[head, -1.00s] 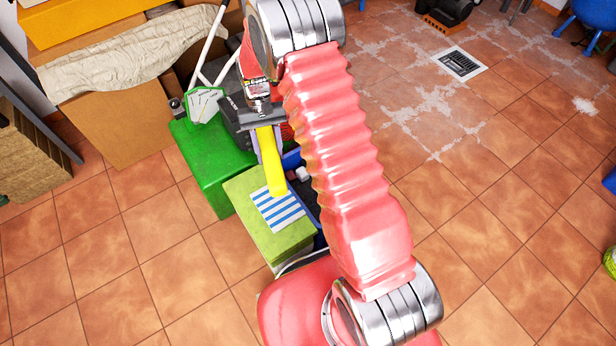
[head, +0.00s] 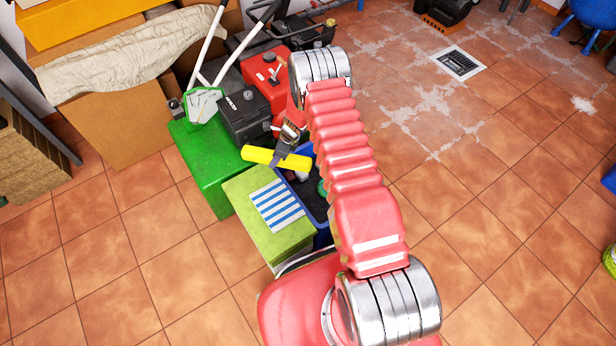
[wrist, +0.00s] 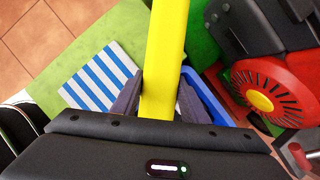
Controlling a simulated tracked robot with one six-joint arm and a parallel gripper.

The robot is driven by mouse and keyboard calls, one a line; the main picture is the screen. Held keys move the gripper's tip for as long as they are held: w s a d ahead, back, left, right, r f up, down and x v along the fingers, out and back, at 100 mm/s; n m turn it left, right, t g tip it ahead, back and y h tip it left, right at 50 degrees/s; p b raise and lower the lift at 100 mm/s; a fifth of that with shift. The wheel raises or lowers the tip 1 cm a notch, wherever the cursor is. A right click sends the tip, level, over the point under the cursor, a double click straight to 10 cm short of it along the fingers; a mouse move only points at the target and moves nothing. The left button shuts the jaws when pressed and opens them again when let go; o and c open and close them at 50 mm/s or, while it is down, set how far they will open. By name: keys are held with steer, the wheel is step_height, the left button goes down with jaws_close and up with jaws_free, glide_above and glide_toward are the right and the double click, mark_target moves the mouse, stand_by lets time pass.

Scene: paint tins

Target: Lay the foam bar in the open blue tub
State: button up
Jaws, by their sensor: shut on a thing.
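The yellow foam bar (head: 262,157) is held by my gripper (head: 280,157), which is shut on it. In the head view the bar lies crosswise, its right end over the blue tub and its left end out toward the green box. In the wrist view the bar (wrist: 163,60) runs up between the two dark fingers of my gripper (wrist: 158,100). The open blue tub (head: 321,232) stands on the floor, partly hidden by my arm and the bar. Small things, one white and one green, show inside it. A strip of its blue rim (wrist: 205,95) shows in the wrist view.
A lime-green box (head: 240,207) with a blue-and-white striped patch stands left of the tub. Tiled floor (head: 150,250) is clear at the left and right.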

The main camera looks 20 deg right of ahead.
steer(key=s+d+f+m+t+h, duration=0.1)
steer(key=s+d+f+m+h, duration=0.1)
steer(key=s+d+f+m, duration=0.5)
steer(key=shift+d+f+m+t+h, duration=0.4)
steer(key=shift+d+f+m, duration=0.3)
steer(key=shift+d+f, duration=0.75)
steer(key=shift+s+a+f, duration=0.1)
steer(key=shift+a+f, duration=0.15)
steer(key=shift+a, duration=0.05)
steer(key=shift+f, duration=0.1)
steer(key=shift+f, duration=7)
steer(key=shift+f, duration=0.6)
steer(key=o, duration=1.2)
steer(key=shift+s, duration=0.1)
steer(key=v, duration=1.3)
steer(key=shift+r, duration=0.35)
